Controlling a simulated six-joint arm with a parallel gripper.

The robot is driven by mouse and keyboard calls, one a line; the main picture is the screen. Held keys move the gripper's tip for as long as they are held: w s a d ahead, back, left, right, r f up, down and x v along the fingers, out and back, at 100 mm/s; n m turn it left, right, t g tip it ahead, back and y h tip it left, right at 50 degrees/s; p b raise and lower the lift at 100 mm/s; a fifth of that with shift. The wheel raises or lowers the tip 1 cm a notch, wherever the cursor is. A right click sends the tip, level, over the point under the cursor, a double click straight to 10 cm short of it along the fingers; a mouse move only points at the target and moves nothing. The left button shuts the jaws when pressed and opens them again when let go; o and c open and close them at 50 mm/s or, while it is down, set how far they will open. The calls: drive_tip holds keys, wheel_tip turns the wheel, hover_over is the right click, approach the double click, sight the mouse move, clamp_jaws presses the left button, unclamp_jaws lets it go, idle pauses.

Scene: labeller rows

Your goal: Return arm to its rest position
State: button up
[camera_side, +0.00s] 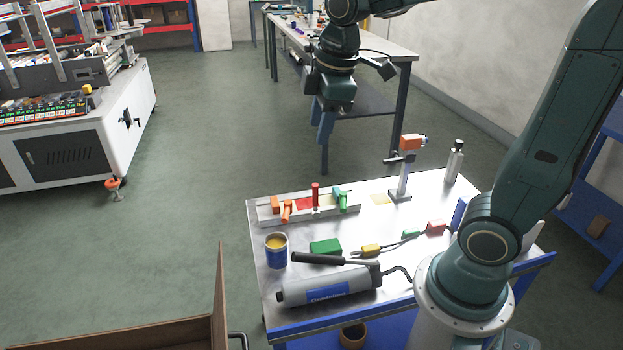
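My gripper (325,122) hangs at the upper middle of the side view, pointing down. It is in the air, apart from the work table (375,275) and above the table's far edge in the picture. Its fingers overlap from this angle, so I cannot tell whether they are open or shut. No object shows between or below them. My arm rises from the right side of the table, and its upper part leaves the top of the picture.
The table holds a fixture with coloured clamps (310,205), a tin (276,250), a green block (325,247), a grey cylindrical tool (325,288), an orange-topped stand (405,165) and a bottle (454,162). A cardboard box (219,300) stands front left. Open floor lies left.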

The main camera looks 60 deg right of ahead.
drive_tip(key=s+a+m+t, duration=0.2)
drive_tip(key=s+m, duration=0.6)
drive_tip(key=s, duration=0.5)
drive_tip(key=shift+a+f+m+t+y, duration=0.15)
drive_tip(key=shift+a+m+t+y, duration=0.15)
drive_tip(key=shift+a+m+t, duration=0.15)
drive_tip(key=shift+s, duration=0.1)
idle(0.7)
